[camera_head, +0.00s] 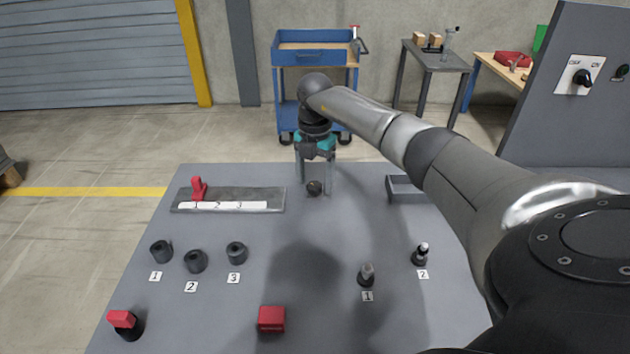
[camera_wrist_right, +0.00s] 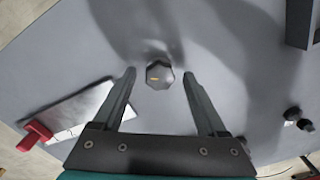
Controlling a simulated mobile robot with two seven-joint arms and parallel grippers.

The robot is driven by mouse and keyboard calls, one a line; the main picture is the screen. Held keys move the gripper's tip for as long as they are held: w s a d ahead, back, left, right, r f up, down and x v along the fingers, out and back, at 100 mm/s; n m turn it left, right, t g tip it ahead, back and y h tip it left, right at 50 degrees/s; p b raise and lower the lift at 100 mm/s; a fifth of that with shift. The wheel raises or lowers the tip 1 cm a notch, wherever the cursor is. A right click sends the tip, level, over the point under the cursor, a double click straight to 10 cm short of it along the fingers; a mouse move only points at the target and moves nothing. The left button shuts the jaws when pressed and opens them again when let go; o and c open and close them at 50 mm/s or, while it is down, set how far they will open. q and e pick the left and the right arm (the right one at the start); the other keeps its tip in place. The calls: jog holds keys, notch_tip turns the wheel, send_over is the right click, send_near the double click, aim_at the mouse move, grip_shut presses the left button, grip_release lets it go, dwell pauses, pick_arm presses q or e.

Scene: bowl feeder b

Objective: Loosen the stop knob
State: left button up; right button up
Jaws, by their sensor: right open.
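A dark faceted knob (camera_head: 314,187), which I take for the stop knob, is at the far side of the grey table. In the right wrist view the knob (camera_wrist_right: 160,76) carries a small yellow mark and shows between the fingertips. My right gripper (camera_head: 317,188) points down over it, open, one finger on each side with gaps to the knob. The right gripper (camera_wrist_right: 159,74) holds nothing. I cannot tell how far the fingertips reach down beside the knob. My left gripper is not in view.
Left of the knob is a grey plate (camera_head: 277,193) with a red lever (camera_head: 198,188) and a white number strip. Numbered black rings (camera_head: 195,262), small pegs (camera_head: 366,275) and a red block (camera_head: 271,319) stand nearer. A grey tray (camera_head: 404,196) stands right.

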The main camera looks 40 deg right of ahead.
jog(key=shift+f, duration=0.15)
jog(key=shift+c, duration=0.2)
grip_shut()
dwell(0.4)
